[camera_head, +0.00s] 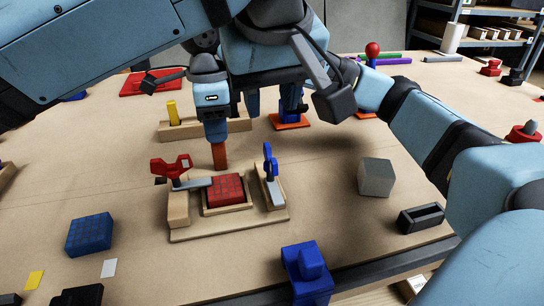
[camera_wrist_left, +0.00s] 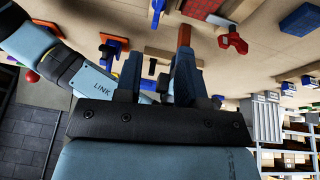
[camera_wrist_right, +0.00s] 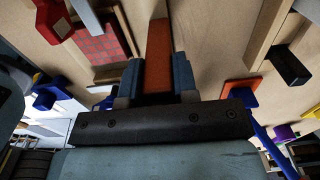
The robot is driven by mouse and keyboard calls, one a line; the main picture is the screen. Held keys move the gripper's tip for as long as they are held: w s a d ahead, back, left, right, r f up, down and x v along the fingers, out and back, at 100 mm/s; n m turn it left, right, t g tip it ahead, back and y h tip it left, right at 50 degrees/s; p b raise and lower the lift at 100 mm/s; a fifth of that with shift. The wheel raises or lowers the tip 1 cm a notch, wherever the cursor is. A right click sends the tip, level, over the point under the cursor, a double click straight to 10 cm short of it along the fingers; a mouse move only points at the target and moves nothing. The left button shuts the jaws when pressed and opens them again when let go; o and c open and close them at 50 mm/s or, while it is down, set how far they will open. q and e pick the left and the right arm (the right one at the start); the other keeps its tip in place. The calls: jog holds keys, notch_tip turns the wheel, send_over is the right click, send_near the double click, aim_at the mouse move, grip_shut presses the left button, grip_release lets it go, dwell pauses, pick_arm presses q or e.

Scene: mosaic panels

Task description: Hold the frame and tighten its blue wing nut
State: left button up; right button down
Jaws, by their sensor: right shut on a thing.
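The wooden frame (camera_head: 279,216) lies on the table and holds a red mosaic tile (camera_head: 225,189). Its blue wing nut (camera_head: 269,161) stands on the right side bar. A red wing nut (camera_head: 170,168) with a grey arm stands on the left side; it also shows in the left wrist view (camera_wrist_left: 234,40). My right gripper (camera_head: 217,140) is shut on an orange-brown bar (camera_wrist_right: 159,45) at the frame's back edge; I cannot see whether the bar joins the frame. My left gripper (camera_wrist_left: 157,75) is open and empty, its fingers apart, behind the frame and mostly hidden in the head view.
A grey cube (camera_head: 376,177) and a black slotted block (camera_head: 420,218) are on the right. A blue block (camera_head: 307,272) is at the front edge, a blue mosaic tile (camera_head: 89,234) at the left. A wooden rack with a yellow piece (camera_head: 173,110) stands behind. My arms cross closely above.

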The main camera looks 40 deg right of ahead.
aim_at(271, 157)
pick_arm(q)
jog(key=shift+m+t, duration=0.3)
jog(key=shift+t, duration=0.1)
jog(key=x, duration=0.4)
jog(key=s+x, duration=0.1)
jog(key=x, duration=0.7)
jog(key=shift+s+f, duration=0.25)
jog(key=shift+f, duration=0.5)
grip_shut()
